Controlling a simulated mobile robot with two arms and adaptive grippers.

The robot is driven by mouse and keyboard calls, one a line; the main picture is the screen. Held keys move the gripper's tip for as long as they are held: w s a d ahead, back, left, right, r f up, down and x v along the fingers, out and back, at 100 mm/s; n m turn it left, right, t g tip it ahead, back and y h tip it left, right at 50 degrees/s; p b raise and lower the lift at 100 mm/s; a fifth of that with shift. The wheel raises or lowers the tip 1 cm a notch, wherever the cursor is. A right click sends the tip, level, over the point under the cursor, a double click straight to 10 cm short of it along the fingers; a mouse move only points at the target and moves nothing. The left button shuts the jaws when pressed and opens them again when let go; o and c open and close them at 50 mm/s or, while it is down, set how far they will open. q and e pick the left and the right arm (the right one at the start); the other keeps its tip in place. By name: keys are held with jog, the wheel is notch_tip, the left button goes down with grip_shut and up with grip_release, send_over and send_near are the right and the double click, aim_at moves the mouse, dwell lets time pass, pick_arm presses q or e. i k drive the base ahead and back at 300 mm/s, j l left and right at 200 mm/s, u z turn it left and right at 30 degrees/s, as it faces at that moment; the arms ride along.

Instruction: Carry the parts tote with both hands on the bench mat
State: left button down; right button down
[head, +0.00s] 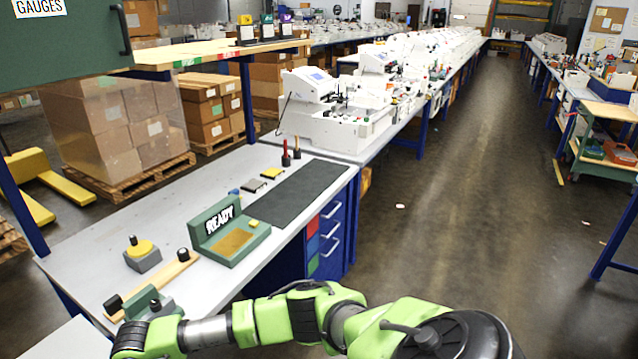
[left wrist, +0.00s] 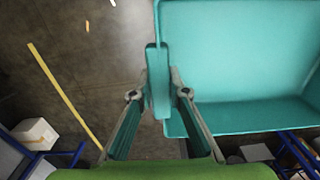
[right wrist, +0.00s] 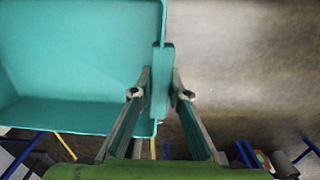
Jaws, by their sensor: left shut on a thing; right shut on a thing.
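The parts tote is a teal open bin, and its visible inside looks empty. It fills the upper right of the left wrist view (left wrist: 235,50) and the upper left of the right wrist view (right wrist: 80,55). My left gripper (left wrist: 160,85) is shut on a teal grip on one side of the tote. My right gripper (right wrist: 161,82) is shut on the opposite grip. Floor shows below the tote in both wrist views. The bench mat (head: 297,195) is a dark strip along the bench in the head view. The tote and both grippers are outside the head view.
The grey bench (head: 180,205) holds a green READY fixture (head: 228,238), a yellow-topped block (head: 142,255), a wooden bar (head: 160,285) and small pads (head: 254,186). Two upright handled tools (head: 286,155) stand by the mat's far end. White machines (head: 330,105) stand behind. The aisle floor (head: 450,200) is mostly clear.

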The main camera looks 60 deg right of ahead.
aim_at(302, 186)
jog(key=l+z, duration=0.1)
jog(key=z, duration=1.1)
jog(key=i+l+z, duration=0.1)
jog(key=i+l, duration=0.3)
jog(key=l, duration=0.15)
jog(key=i+l, duration=0.4)
jog(key=l+z, duration=0.05)
jog(key=l, duration=0.1)
